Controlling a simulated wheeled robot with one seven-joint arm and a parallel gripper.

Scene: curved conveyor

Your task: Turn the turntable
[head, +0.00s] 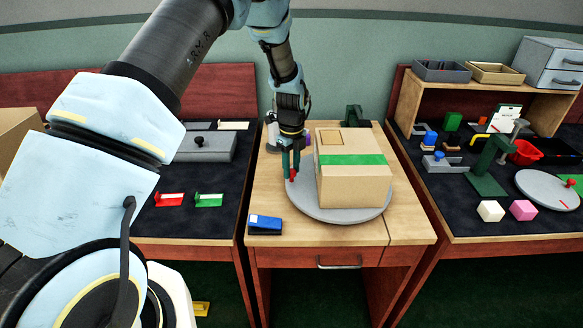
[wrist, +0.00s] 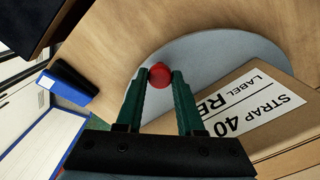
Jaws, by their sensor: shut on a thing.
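The turntable (head: 340,215) is a round grey disc on the wooden table, and it also shows in the wrist view (wrist: 222,48). A cardboard box (head: 352,188) with a green strip sits on it; the wrist view shows a white label on the box (wrist: 262,105). A red knob (wrist: 159,77) stands near the disc's left edge in the head view. My gripper (head: 291,172) points down at that edge, left of the box. In the wrist view its dark green fingers (wrist: 162,74) are shut on the red knob. The knob's lower part is hidden.
A blue stapler-like thing (head: 265,224) lies at the table's front left, close to the disc. A dark green object (head: 353,117) stands behind the box. Dark-topped benches flank the table; the right one holds a second grey disc (head: 547,189), cubes and bins.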

